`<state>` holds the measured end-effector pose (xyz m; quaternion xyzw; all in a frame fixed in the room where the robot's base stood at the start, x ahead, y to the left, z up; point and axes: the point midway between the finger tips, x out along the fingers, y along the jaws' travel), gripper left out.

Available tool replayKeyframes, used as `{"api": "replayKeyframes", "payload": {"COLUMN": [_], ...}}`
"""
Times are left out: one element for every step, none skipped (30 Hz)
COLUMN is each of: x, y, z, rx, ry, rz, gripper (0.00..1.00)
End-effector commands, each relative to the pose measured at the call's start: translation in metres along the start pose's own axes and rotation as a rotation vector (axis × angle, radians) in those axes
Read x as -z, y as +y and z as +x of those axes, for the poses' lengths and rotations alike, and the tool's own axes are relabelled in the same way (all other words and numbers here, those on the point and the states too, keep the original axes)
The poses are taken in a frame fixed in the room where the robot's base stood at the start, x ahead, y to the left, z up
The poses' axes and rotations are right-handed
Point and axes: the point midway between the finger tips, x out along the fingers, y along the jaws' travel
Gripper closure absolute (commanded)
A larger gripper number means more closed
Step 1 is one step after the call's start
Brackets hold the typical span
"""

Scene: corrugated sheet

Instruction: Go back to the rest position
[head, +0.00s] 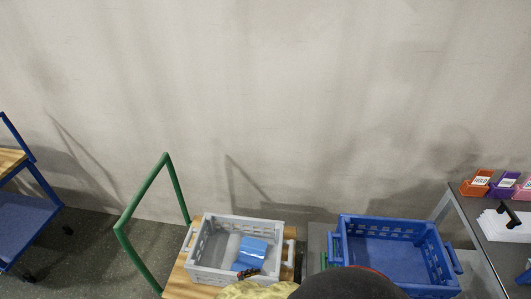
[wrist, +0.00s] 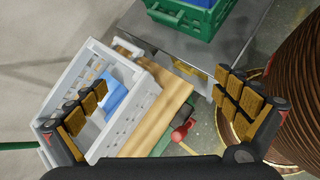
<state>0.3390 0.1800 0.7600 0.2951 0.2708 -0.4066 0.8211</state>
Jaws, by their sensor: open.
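My gripper (wrist: 160,107) is open in the wrist view, its two padded fingers wide apart with nothing between them. Below and beyond it is a grey crate (wrist: 145,108) with a blue item (wrist: 113,98) inside. In the head view the grey crate (head: 218,274) stands on a wooden-topped cart, with the blue item (head: 252,252) and a whitish item (head: 232,246) in it. My arm covers part of the bottom of the head view, and the gripper's fingers cannot be made out there.
A blue crate (head: 345,246) stands to the right of the grey one. A green cart handle (head: 143,205) rises at the left. A blue cart (head: 22,222) is at the far left. A table at the right holds small coloured bins (head: 477,182). A large ribbed brown cylinder (wrist: 292,90) is close on the right in the wrist view.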

Motion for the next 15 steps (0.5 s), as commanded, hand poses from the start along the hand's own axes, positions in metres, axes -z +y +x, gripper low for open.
{"api": "replayKeyframes", "payload": {"x": [-0.021,-0.031,-0.045,-0.054,-0.062,-0.073,-0.081,-0.089,-0.099,-0.106,-0.113,-0.123,-0.13,-0.138,-0.148], "y": [-0.005,-0.01,-0.016,-0.02,-0.024,-0.028,-0.03,-0.032,-0.033,-0.034,-0.035,-0.035,-0.035,-0.034,-0.034], "z": [-0.01,-0.015,-0.023,-0.029,-0.035,-0.043,-0.049,-0.056,-0.063,-0.07,-0.076,-0.083,-0.089,-0.095,-0.102], "rx": [0.071,0.116,0.177,0.22,0.261,0.31,0.344,0.378,0.418,0.446,0.472,0.503,0.525,0.544,0.567], "ry": [0.034,0.054,0.082,0.104,0.125,0.151,0.171,0.191,0.217,0.237,0.257,0.282,0.3,0.32,0.345], "rz": [0.128,0.203,0.309,0.387,0.461,0.558,0.629,0.697,0.786,0.852,0.917,1.0,1.06,1.119,1.196], "gripper": [0.0,0.0,0.0,0.0,0.0,0.0,0.0,0.0,0.0,0.0,0.0,0.0,0.0,0.0,0.0]}}
